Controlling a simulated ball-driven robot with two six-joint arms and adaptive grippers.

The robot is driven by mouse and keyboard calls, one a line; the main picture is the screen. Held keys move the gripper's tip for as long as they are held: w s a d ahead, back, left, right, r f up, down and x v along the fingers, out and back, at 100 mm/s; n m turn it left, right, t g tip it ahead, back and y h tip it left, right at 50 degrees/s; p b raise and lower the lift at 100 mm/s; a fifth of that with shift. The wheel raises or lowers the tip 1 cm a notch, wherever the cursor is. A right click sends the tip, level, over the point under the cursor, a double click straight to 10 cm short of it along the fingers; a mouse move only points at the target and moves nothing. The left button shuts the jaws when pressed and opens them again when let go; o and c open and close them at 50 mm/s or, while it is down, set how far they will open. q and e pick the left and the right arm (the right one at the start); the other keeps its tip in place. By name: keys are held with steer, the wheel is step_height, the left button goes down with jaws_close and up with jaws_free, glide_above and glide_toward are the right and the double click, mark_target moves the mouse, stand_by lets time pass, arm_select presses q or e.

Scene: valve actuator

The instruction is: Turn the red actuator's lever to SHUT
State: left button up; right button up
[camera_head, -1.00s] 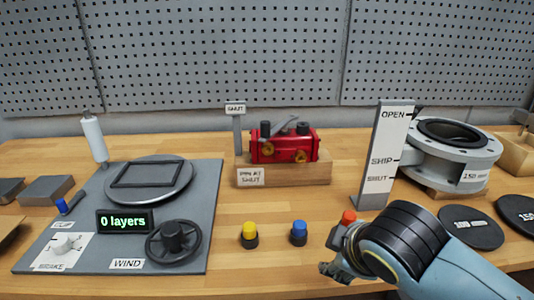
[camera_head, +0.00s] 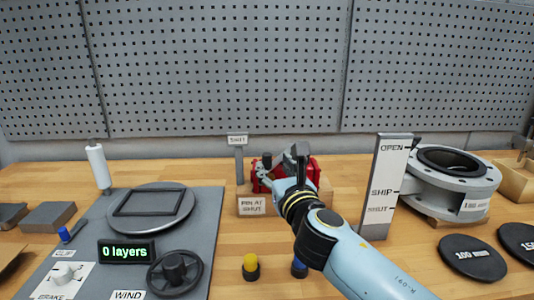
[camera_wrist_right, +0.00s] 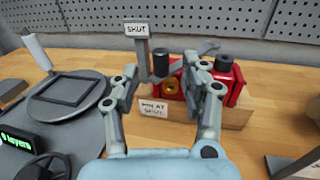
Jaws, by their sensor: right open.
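The red actuator (camera_head: 315,166) sits on a wooden block (camera_head: 325,188) at the back middle of the bench. My right gripper (camera_head: 280,168) is in front of it and hides most of it in the head view. In the right wrist view the gripper (camera_wrist_right: 166,82) is open, with the actuator (camera_wrist_right: 236,84) ahead and partly behind the right-hand finger. My left gripper is not in view.
A tall OPEN/SHIP/SHUT plate (camera_head: 386,190) and a grey flanged valve (camera_head: 450,190) stand right. A grey winding board (camera_head: 205,215) with a turntable and handwheel lies left. Yellow (camera_head: 250,266) and blue (camera_head: 299,268) buttons are in front.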

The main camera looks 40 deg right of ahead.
mark_target(268, 157)
steer(key=x, duration=0.7)
steer(key=shift+c, duration=0.2)
jaws_close()
